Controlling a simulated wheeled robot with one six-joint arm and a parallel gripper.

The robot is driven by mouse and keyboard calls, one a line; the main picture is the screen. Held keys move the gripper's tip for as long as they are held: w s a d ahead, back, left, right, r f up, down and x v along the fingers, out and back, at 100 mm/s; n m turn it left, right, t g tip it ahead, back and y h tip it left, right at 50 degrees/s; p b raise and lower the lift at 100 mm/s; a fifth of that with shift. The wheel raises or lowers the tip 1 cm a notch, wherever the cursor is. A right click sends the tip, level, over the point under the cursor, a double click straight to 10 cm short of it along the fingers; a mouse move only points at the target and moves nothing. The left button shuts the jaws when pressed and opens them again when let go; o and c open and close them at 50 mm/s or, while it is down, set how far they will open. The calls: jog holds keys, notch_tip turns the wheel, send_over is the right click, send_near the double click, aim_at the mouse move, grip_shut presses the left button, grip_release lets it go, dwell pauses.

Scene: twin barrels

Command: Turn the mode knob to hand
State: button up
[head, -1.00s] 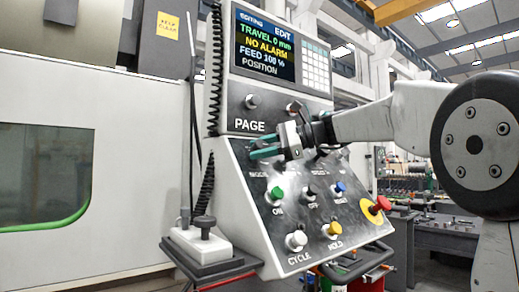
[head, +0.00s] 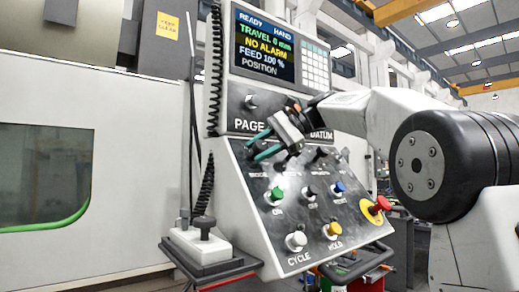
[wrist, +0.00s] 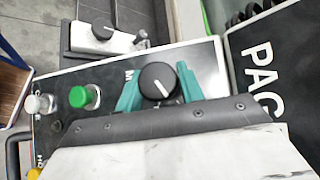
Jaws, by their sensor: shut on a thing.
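The mode knob is a round black knob (wrist: 155,79) with a white pointer line, seen in the wrist view between the two teal fingers of my gripper (wrist: 159,88). The fingers are shut on it, one on each side. In the head view my gripper (head: 260,148) reaches the upper left of the sloped panel, just above the MODE label, and mostly hides the knob. The screen (head: 265,46) reads READY and HAND on its top line, with NO ALARM below.
A green button (head: 276,194), a white button (head: 296,240), a yellow button (head: 333,230), a blue button (head: 339,187) and a red mushroom button (head: 379,205) stand on the panel. A black-knobbed white box (head: 204,238) sits at lower left.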

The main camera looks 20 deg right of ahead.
jog(key=shift+f, duration=0.15)
jog(key=o, duration=1)
jog(key=shift+s, duration=0.1)
jog(key=v, duration=0.8)
